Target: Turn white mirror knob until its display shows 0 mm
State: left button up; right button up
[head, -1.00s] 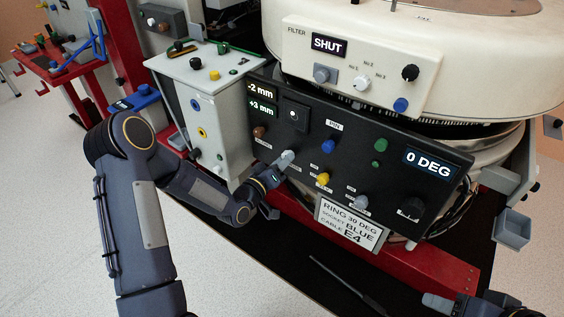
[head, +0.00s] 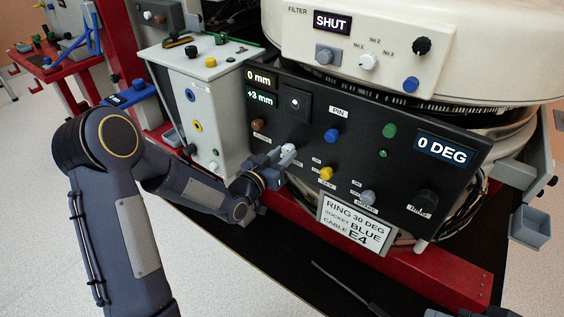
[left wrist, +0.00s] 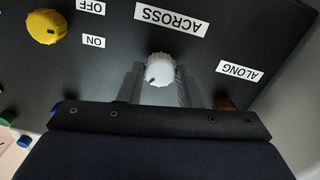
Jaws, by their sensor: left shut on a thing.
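The white mirror knob (head: 288,150) sits on the black control panel (head: 330,118), and it also shows in the left wrist view (left wrist: 160,69) below the ACROSS label. My left gripper (head: 281,160) is shut on this knob, with a finger on each side of it in the left wrist view (left wrist: 160,84). The upper display (head: 261,79) at the panel's top left reads 0 mm. The display below it (head: 262,98) reads +3 mm. My right gripper is at the bottom right edge of the head view, and its fingers are not clearly visible.
The brown knob (head: 258,125) by the ALONG label and the yellow knob (head: 326,173) sit close to the white knob. A blue knob (head: 331,135) is above right. A grey box (head: 200,110) stands left of the panel.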

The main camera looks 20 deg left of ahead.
pick_arm(q)
jog(key=shift+m+b, duration=0.3)
jog(key=shift+m, duration=0.1)
jog(key=o, duration=1)
jog(key=shift+c, duration=0.2)
jog(key=p+v, duration=0.1)
jog(key=v, duration=0.7)
jog(key=shift+p, duration=0.3)
jog(key=shift+w+r, duration=0.1)
